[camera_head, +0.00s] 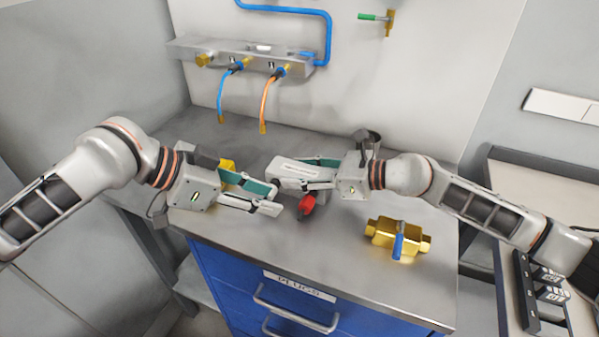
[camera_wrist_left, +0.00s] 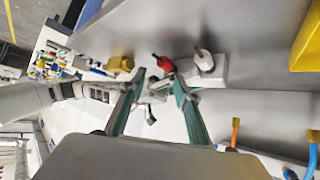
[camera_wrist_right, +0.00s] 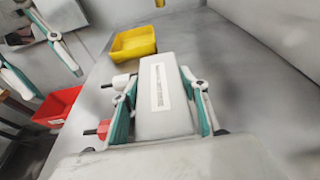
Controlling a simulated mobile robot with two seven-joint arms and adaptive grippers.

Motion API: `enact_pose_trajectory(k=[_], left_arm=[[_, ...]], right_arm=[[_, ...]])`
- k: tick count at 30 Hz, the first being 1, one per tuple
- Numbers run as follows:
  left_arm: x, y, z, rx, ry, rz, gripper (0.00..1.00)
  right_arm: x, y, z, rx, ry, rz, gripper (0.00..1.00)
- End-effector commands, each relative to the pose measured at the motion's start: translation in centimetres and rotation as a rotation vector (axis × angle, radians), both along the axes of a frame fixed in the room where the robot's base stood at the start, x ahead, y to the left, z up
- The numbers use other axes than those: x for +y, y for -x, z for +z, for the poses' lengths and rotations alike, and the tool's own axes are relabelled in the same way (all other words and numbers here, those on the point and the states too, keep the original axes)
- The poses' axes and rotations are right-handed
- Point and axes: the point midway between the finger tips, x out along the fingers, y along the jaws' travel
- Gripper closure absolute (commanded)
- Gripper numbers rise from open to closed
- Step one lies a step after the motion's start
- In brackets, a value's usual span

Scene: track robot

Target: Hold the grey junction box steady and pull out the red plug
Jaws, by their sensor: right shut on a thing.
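The grey junction box (camera_head: 298,171) lies on the metal worktop, with a white label on its top, as the right wrist view (camera_wrist_right: 165,105) shows. My right gripper (camera_head: 312,176) is shut on it, one finger on each side. The red plug (camera_head: 307,204) sticks out of the box's side facing the worktop's front; it also shows in the right wrist view (camera_wrist_right: 103,129). A white plug (camera_wrist_right: 121,81) sits beside it. My left gripper (camera_head: 276,198) is open and empty, left of the red plug. In the left wrist view the red plug (camera_wrist_left: 164,64) appears just beyond the fingertips.
A yellow bin (camera_wrist_right: 133,42) stands on the worktop behind my left gripper. A red bin (camera_wrist_right: 60,105) shows past the worktop's edge. A brass valve with blue handle (camera_head: 398,238) lies front right. A wall manifold (camera_head: 240,52) with hanging hoses is at the back.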

Motion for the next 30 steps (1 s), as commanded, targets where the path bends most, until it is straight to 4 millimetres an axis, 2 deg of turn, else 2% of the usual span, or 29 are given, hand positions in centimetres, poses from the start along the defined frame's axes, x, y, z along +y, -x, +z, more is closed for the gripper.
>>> enact_pose_trajectory(k=[9, 15, 20, 30], left_arm=[[-5.2, -0.1, 0.1, 0.267, -0.098, 0.117, 0.68], [-7.5, -0.3, 0.0, 0.397, -0.235, 0.273, 0.68], [-8.2, -0.9, 0.2, 0.438, -0.347, 0.441, 0.68], [-7.7, -2.5, 1.1, 0.422, -0.462, 0.712, 0.68]], right_arm=[[0.0, 0.0, 0.0, 0.0, 0.0, 0.001, 0.82], [0.0, 0.0, 0.0, 0.002, 0.0, 0.001, 0.82], [0.0, 0.0, 0.0, 0.002, 0.0, 0.001, 0.82], [0.0, 0.0, 0.0, 0.002, 0.0, 0.001, 0.82]])
